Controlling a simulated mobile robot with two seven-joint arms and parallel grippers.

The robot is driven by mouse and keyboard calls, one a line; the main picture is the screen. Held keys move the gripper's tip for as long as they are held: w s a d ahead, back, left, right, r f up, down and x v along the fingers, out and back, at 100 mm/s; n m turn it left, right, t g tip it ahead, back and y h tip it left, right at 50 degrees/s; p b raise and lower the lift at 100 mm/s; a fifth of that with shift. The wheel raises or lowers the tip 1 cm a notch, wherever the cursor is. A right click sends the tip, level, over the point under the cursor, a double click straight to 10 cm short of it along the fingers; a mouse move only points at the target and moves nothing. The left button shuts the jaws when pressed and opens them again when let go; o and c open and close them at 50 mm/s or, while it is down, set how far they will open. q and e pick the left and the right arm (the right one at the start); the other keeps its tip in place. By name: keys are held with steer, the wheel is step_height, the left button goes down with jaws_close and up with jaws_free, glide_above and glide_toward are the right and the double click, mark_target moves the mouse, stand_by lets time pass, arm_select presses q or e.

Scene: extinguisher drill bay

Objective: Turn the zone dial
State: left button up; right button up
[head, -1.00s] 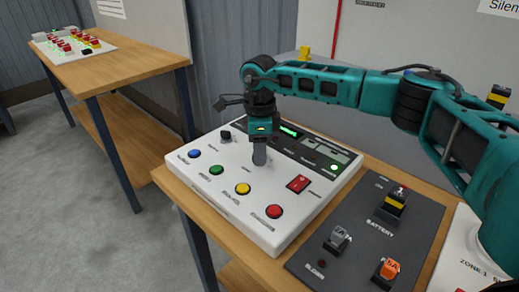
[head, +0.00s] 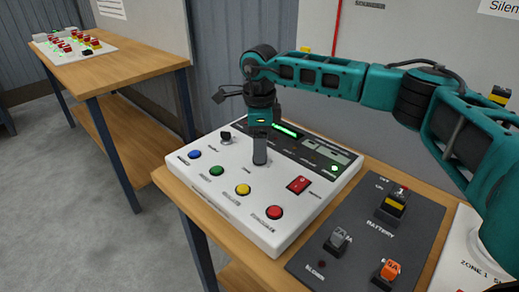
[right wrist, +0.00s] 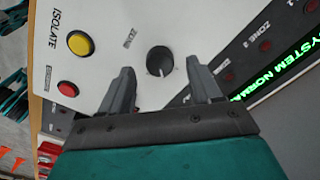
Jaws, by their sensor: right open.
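The zone dial (right wrist: 160,61) is a round black knob with a light pointer line, on a white panel beside the word ZONE in the right wrist view. My right gripper (right wrist: 160,68) is open, with one finger to each side of the dial and the tips close to it. I cannot tell whether they touch it. In the head view my right gripper (head: 260,160) points down at the middle of the white control panel (head: 222,195) and hides the dial. My left gripper is not in view.
The panel carries blue, green, yellow (head: 243,189) and red (head: 274,212) buttons, a red rocker switch (head: 299,185), another black knob (head: 226,136) and a lit green display (head: 286,130). A dark battery board (head: 408,235) lies to the right. A second table (head: 120,72) stands at left.

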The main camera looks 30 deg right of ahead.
step_height(320, 180, up, 11)
steer(key=shift+s+f, duration=0.1)
steer(key=shift+f, duration=0.05)
stand_by(0.6)
